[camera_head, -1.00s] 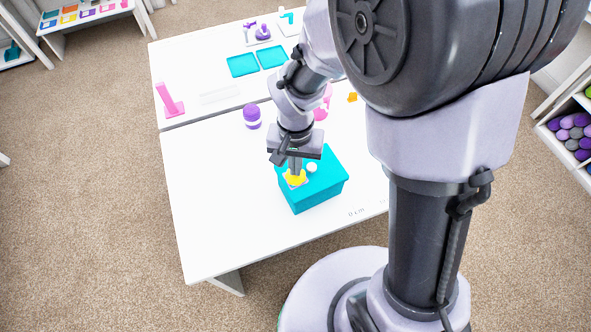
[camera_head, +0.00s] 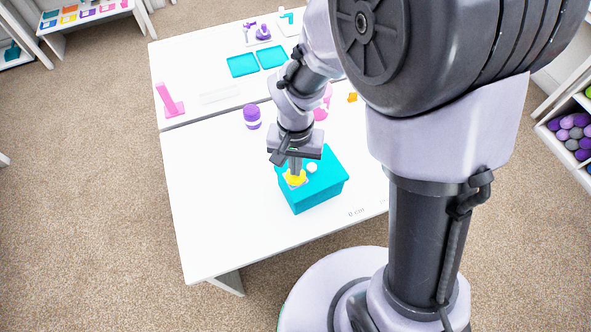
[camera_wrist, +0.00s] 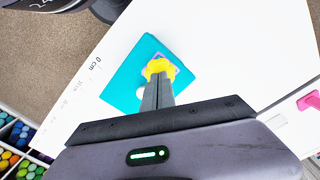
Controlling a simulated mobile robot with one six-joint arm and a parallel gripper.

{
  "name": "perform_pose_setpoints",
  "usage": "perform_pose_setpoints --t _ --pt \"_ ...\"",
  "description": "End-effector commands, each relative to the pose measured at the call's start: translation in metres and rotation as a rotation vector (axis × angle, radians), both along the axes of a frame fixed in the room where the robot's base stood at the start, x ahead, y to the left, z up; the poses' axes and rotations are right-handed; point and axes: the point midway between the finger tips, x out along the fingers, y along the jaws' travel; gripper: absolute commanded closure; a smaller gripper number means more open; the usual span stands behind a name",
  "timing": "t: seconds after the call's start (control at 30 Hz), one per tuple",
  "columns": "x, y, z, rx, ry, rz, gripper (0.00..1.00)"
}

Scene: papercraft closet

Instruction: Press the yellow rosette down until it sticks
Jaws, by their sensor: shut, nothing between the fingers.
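The yellow rosette (camera_head: 295,180) lies on a pale square patch on top of the teal box (camera_head: 318,193). In the wrist view the rosette (camera_wrist: 160,67) shows beyond my fingertips, with a purple-edged patch around it. My gripper (camera_head: 294,170) is shut and empty, pointing down, with its tips at the rosette. In the wrist view the shut fingers (camera_wrist: 157,82) overlap the near part of the rosette and hide it. The tips appear to touch it. Whether the rosette is stuck cannot be told.
A small white round piece (camera_head: 312,168) sits on the box beside the rosette. A purple jar (camera_head: 252,117), a pink stand (camera_head: 169,103) and teal trays (camera_head: 243,65) stand farther back. The white table (camera_head: 215,215) is clear left of the box.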

Motion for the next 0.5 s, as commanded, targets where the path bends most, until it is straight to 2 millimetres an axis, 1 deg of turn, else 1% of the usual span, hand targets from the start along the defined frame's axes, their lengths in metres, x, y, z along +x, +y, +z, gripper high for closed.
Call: perform_pose_setpoints --t 0.07,0.5 --pt "0.000 0.000 0.005 -0.001 0.001 0.000 1.00" --pt "0.000 0.000 0.057 0.000 -0.001 0.000 1.00"
